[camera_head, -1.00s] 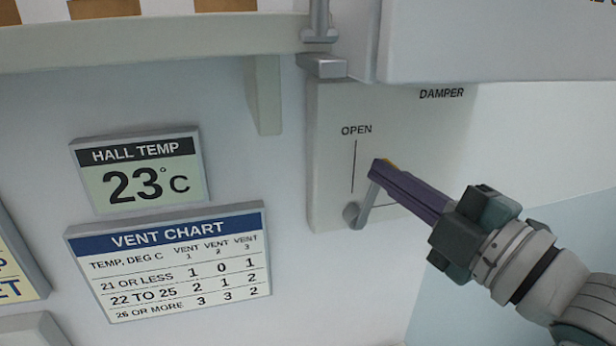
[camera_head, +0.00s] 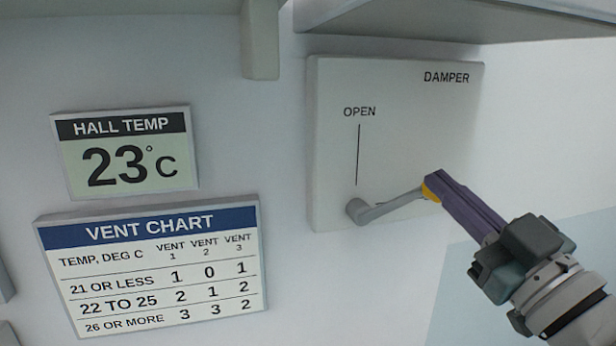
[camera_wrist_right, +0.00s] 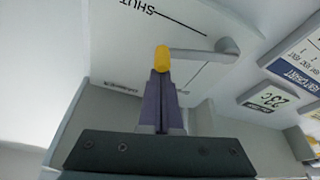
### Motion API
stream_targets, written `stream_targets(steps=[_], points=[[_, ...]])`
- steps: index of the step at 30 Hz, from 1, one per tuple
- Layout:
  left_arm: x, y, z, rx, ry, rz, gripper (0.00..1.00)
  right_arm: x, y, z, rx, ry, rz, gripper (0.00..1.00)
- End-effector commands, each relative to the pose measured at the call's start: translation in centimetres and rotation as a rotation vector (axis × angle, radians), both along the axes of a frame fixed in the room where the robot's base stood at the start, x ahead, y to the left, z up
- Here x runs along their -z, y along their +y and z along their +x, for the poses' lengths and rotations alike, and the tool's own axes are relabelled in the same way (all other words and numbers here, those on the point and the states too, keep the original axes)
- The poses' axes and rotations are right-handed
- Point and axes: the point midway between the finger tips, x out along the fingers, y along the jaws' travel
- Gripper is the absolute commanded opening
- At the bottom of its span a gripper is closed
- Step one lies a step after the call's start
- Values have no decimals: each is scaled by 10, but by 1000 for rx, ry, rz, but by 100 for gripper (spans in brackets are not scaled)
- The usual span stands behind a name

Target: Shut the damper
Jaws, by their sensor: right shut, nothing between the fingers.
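The damper panel (camera_head: 400,130) is a pale plate on the wall with an upright line under the word OPEN. Its grey lever (camera_head: 388,208) turns on a round hub at the panel's lower left and points right, tilted slightly up. The yellow knob (camera_head: 431,189) at the lever's end is at the tips of my right gripper (camera_head: 433,182), which is shut with nothing between its fingers. In the right wrist view, the knob (camera_wrist_right: 162,59) is at the closed fingertips, and the lever lies between the SHUT and OPEN lines. My left gripper is out of view.
A hall temperature display (camera_head: 126,152) reading 23 °C and a vent chart (camera_head: 155,265) hang left of the panel. A shelf or cabinet edge (camera_head: 450,22) overhangs the panel's top. The wall right of the panel is bare.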

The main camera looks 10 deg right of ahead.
Motion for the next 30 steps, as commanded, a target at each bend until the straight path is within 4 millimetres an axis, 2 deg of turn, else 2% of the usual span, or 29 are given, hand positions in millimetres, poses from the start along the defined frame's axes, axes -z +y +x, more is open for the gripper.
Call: stream_targets(steps=[1,3,15,30], points=[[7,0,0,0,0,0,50,8,-1,0,1,3,39,0],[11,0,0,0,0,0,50,12,-3,0,1,5,96,0],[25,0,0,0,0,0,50,28,-9,0,-1,12,314,0],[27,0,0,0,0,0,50,32,-9,0,0,18,361,0]])
